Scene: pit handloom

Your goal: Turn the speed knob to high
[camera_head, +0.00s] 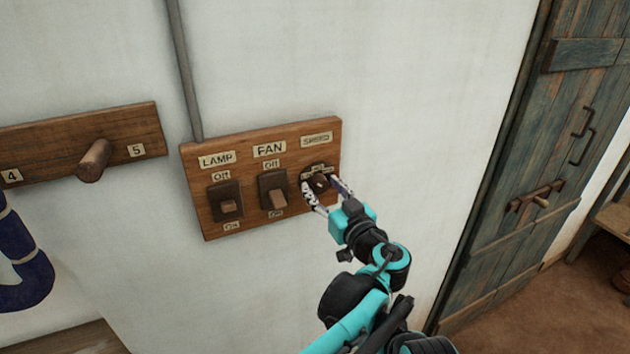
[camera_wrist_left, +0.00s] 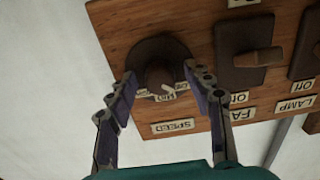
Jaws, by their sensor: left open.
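The speed knob (camera_head: 320,180) is a dark round knob at the right end of a wooden switch board (camera_head: 245,222) on the wall, under a small "SPEED" label (camera_head: 317,139). My left gripper (camera_head: 321,186) is open, with one finger on each side of the knob. In the left wrist view the knob (camera_wrist_left: 157,72) stands between the two fingertips (camera_wrist_left: 160,76); whether they touch it I cannot tell. A pale mark shows on the knob beside small labels, which are partly hidden by the fingers and hard to read. My right gripper is not in view.
The fan switch (camera_head: 273,191) is close left of the knob, and the lamp switch (camera_head: 226,203) is further left. A peg rail (camera_head: 60,146) with a wooden peg is at the far left. Bare wall lies right of the board, then a wooden door (camera_head: 540,130).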

